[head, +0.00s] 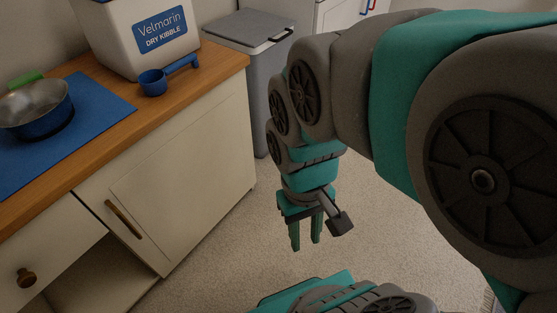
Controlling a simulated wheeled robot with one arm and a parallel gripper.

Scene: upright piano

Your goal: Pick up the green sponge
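A green object (25,79) shows at the far left, at the back rim of a blue-and-metal pan (37,112). I cannot tell whether it is the sponge or a handle of the pan. No other sponge-like thing is in view. My gripper (306,244) hangs fingers-down over the open floor, right of the cabinet and well away from the pan. Its two fingers are apart with nothing between them.
The wooden counter (212,72) holds a blue mat (100,102), a blue scoop (153,82) and a white kibble bin (125,38). Below are a cabinet door (185,190) and a knobbed drawer front (55,262). A grey lidded bin (228,58) stands behind. The carpet (220,260) is clear.

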